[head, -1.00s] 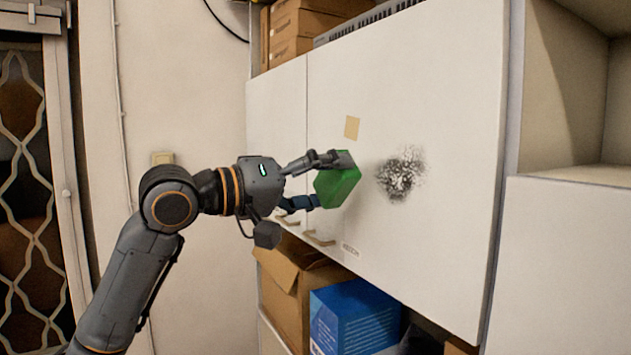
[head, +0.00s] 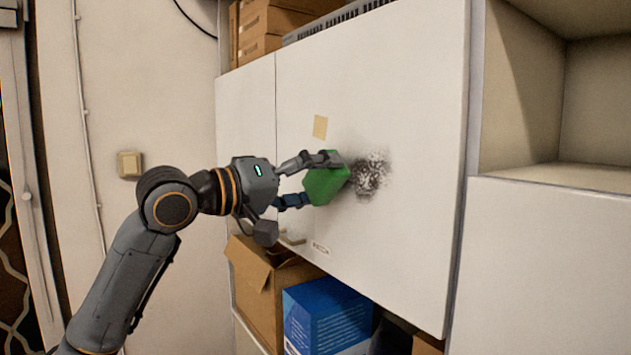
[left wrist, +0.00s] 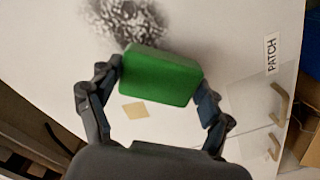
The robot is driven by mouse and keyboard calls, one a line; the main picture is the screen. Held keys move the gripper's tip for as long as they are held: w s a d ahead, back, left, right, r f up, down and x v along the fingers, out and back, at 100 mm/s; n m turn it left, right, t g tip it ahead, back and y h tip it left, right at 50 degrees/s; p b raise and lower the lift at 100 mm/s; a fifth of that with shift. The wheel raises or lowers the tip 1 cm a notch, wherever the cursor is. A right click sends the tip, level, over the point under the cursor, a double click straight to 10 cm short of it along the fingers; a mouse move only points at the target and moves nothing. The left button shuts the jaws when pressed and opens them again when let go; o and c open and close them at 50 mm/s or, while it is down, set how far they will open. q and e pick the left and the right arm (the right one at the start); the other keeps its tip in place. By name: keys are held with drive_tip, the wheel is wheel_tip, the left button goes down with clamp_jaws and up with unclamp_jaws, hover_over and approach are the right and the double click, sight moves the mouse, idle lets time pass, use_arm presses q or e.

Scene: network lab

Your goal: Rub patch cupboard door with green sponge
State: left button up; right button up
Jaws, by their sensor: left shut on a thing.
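The white cupboard door (head: 410,150) bears a dark speckled smudge (head: 370,174). In the left wrist view the smudge (left wrist: 128,20) lies just beyond the sponge, and a label on the door reads PATCH (left wrist: 271,53). My left gripper (head: 313,178) is shut on the green sponge (head: 328,184), holding it at the door beside the left edge of the smudge. In the left wrist view the sponge (left wrist: 160,76) sits between both fingers. I cannot tell whether it touches the door. My right gripper is not in view.
A small tan square (head: 320,126) is on the door above the sponge. Below are door handles (head: 292,238), an open cardboard box (head: 262,285) and a blue box (head: 328,315). An open empty shelf (head: 600,130) is at right. Brown boxes (head: 275,25) stand on top.

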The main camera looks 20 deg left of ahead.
use_arm(q)
drive_tip(key=shift+p+x, duration=0.6)
drive_tip(key=shift+x, duration=0.3)
